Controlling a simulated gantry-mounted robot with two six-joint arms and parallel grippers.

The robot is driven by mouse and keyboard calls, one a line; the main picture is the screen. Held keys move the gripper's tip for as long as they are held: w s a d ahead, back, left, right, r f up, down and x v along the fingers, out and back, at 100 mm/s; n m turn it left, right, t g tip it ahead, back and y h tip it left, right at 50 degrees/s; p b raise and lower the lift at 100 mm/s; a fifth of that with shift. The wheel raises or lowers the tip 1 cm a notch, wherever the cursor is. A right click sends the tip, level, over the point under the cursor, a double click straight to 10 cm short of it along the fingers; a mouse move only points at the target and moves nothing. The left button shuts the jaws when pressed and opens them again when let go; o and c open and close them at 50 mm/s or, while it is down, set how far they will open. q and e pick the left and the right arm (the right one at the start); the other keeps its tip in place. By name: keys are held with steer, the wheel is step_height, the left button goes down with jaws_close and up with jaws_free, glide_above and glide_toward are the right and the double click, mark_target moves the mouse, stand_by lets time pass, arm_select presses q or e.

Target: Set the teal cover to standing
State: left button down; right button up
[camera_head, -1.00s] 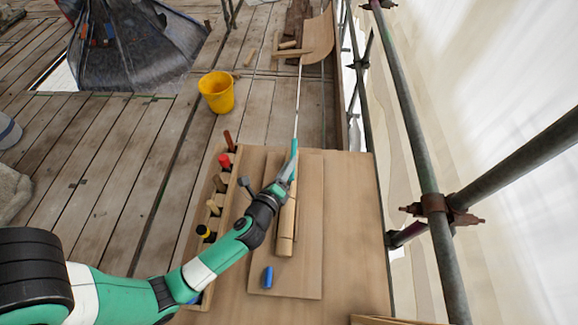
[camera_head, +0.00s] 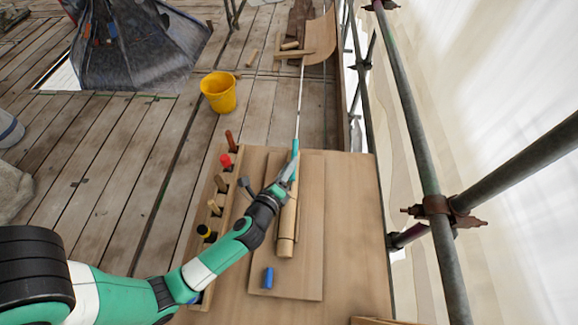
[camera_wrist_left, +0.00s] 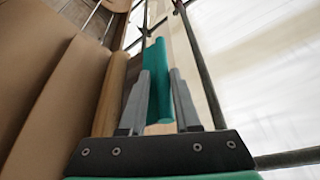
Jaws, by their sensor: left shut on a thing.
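The teal cover (camera_head: 295,149) is a narrow teal piece above the bench board in the head view. My left gripper (camera_head: 291,168) is shut on it. In the left wrist view the teal cover (camera_wrist_left: 158,82) stands lengthwise between the two grey fingers (camera_wrist_left: 160,100), its long side running up the picture with a slight lean. Its lower end shows just above the gripper's dark plate. In the head view its lower part is partly hidden by the fingers. My right gripper is not in view.
A round wooden piece (camera_head: 286,245) lies on the board (camera_head: 312,230) under my left wrist, with a blue cylinder (camera_head: 268,277) near it. A tool rack (camera_head: 222,215) lines the bench's left side. A yellow bucket (camera_head: 218,93) stands beyond. The bench's right side is clear, with scaffold poles (camera_head: 412,120) outside.

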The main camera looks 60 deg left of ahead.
arm_select(q)
steer(key=shift+s+a+f, duration=0.1)
steer(key=shift+s+f, duration=0.15)
steer(key=shift+f, duration=0.35)
steer(key=c, duration=0.7)
jaws_free()
steer(key=shift+r, duration=0.1)
steer(key=shift+o, duration=0.8)
steer(key=shift+w+r, duration=0.1)
steer(key=shift+r, duration=0.05)
steer(key=v, duration=1.1)
steer(key=shift+s+d+r+p, duration=0.15)
steer(key=shift+s+d+p, duration=0.1)
steer(key=shift+p, duration=0.05)
